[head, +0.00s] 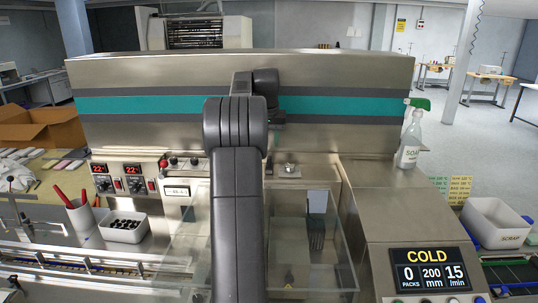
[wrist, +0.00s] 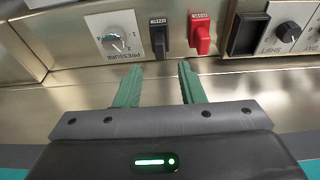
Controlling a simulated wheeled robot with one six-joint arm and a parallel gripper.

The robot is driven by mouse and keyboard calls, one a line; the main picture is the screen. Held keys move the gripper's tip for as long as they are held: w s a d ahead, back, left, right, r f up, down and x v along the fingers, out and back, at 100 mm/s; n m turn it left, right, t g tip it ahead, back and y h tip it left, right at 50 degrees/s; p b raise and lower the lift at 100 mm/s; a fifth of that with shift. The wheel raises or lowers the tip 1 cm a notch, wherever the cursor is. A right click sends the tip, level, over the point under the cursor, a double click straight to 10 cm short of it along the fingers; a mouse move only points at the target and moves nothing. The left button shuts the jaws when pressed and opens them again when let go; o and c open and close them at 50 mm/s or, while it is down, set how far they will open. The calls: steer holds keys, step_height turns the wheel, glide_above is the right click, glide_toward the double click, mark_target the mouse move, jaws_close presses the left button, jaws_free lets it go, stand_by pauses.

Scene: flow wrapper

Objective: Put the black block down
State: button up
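In the wrist view my gripper (wrist: 159,84) has two green fingers set apart, with only bare metal showing between them. I see no block held in it. A black block-shaped piece (wrist: 157,38) stands on the panel just beyond the fingertips, under a small label. It looks like a switch lever, and the fingers do not appear to touch it. A similar red piece (wrist: 200,36) is right beside it. In the head view my arm hides most of the gripper, and I cannot make out the black piece there.
A pressure dial (wrist: 115,39) is left of the black piece; a black recessed square (wrist: 247,34) and a shift knob (wrist: 288,33) are to the right.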

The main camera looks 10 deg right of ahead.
steer(key=shift+v, duration=2.6)
